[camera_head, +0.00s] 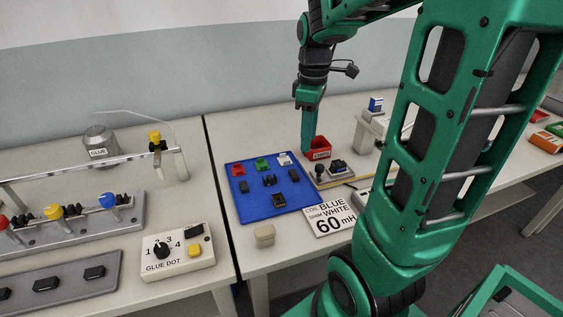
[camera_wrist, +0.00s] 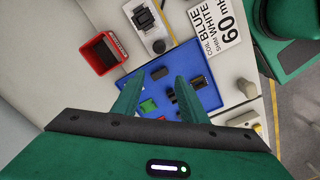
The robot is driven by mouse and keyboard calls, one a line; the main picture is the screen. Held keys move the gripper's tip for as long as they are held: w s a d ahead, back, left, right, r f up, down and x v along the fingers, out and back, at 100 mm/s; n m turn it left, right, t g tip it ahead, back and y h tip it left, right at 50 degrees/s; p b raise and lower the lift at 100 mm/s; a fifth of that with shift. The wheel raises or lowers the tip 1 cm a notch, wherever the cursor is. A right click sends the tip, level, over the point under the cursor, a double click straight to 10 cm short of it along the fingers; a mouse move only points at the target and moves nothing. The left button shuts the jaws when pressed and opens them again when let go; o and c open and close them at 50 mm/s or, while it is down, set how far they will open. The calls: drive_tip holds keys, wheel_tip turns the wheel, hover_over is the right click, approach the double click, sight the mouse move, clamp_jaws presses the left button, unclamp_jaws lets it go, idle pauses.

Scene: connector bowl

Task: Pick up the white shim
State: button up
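The white shim (camera_head: 284,158) lies at the far right corner of the blue tray (camera_head: 245,205), beside a green piece (camera_head: 262,163) and a red piece (camera_head: 238,170). My gripper (camera_head: 308,146) is above the table, in front of the red bin's left side in the head view. In the wrist view my gripper (camera_wrist: 158,92) is open and empty, its two fingers apart over the edge of the blue tray (camera_wrist: 205,98). The green piece (camera_wrist: 148,106) shows between the fingers there. I cannot clearly make out the shim in the wrist view.
A red bin (camera_head: 319,153) stands right of the tray, near a small fixture (camera_head: 337,168). A card reading "coil blue, shim white, 60 mH" (camera_head: 332,220) lies in front. Several black parts sit on the tray. A beige block (camera_head: 264,236) is at the table's front.

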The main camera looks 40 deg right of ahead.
sight(284, 160)
drive_tip(key=w+f+n, duration=0.1)
drive_tip(key=w+n, duration=0.6)
drive_tip(key=w, duration=0.3)
drive_tip(key=shift+n, duration=0.3)
drive_tip(key=f, duration=1.1)
drive_tip(key=shift+w, duration=0.2)
drive_tip(key=shift+c, duration=0.6)
drive_tip(key=c, duration=0.5)
